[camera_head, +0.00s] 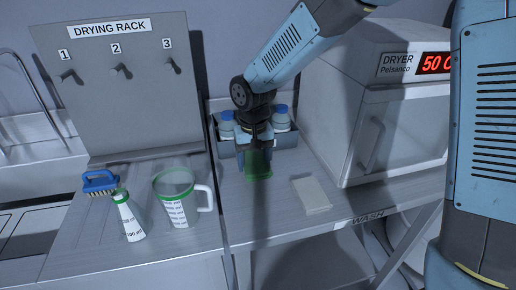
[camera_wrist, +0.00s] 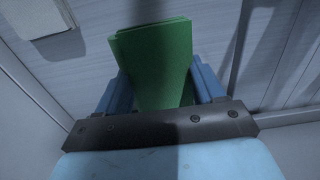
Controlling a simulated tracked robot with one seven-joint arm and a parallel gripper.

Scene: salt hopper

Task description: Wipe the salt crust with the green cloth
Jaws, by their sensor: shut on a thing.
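The green cloth (camera_head: 258,165) hangs below my gripper (camera_head: 256,150) over the counter, in front of a grey rack. In the wrist view the folded cloth (camera_wrist: 158,60) stands out between the two blue fingers of my gripper (camera_wrist: 155,88), which are shut on it. Whether the cloth touches the counter is hard to tell. A pale flat rectangular piece (camera_head: 311,195) lies on the counter to the right of the cloth; it also shows at the top left of the wrist view (camera_wrist: 38,15). I cannot make out a salt crust for certain.
A grey rack (camera_head: 290,142) with bottles stands behind my gripper. The dryer (camera_head: 352,120) stands to the right. On the left are a measuring jug (camera_head: 175,205), a flask (camera_head: 127,218), a blue brush (camera_head: 99,183) and the drying rack (camera_head: 117,105). The counter's front is mostly clear.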

